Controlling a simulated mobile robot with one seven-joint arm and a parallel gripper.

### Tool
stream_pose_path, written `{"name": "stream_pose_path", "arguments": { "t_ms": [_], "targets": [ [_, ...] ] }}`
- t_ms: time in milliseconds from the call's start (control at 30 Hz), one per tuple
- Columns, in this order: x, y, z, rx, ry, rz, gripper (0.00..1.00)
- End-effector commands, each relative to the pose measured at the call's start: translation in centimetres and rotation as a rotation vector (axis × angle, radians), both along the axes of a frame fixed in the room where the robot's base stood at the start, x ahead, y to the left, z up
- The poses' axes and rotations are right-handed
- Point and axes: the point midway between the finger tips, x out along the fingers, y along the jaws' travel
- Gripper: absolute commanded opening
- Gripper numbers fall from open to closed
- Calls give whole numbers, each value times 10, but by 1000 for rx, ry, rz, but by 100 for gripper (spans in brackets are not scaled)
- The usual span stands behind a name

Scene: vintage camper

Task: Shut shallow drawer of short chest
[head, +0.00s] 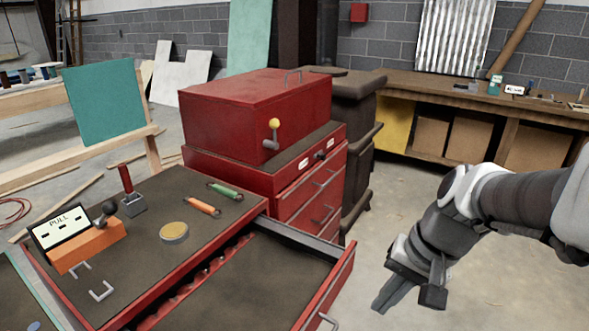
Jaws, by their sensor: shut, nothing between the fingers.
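The short red chest (130,262) is in the near left, with a dark top. Its shallow drawer (265,275) stands pulled out to the right, and the dark drawer floor looks empty. The drawer's red front panel (338,283) faces right, with a metal handle (328,320) at the bottom of the picture. The lower part of the drawer and chest is cut off by the frame. My gripper (384,300) is shut and empty. In the picture it is right of the drawer front, apart from it, pointing down and left.
A taller red chest (322,185) with a red box (255,110) on top stands behind the drawer. Several small items, including a round tin (174,233) and an orange block (88,245), lie on the short chest. A workbench (450,90) lines the back right. The concrete floor around my gripper is clear.

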Motion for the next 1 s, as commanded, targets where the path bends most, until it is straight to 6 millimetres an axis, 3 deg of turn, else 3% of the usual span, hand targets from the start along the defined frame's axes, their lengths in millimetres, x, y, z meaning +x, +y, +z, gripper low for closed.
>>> {"name": "stream_pose_path", "arguments": {
  "t_ms": [33, 100, 467, 667, 800, 1000],
  "targets": [
    [2, -2, -26, 58, 58, -58, 0],
    [5, 0, -48, 150, 134, -138, 0],
    [36, -2, -142, 683, 453, -552, 0],
    [64, -24, -189, 1017, 562, -780, 0],
    [81, -50, -221, 1253, 604, -923, 0],
    [95, -82, -252, 1489, 616, -1054, 0]
  ]
}}
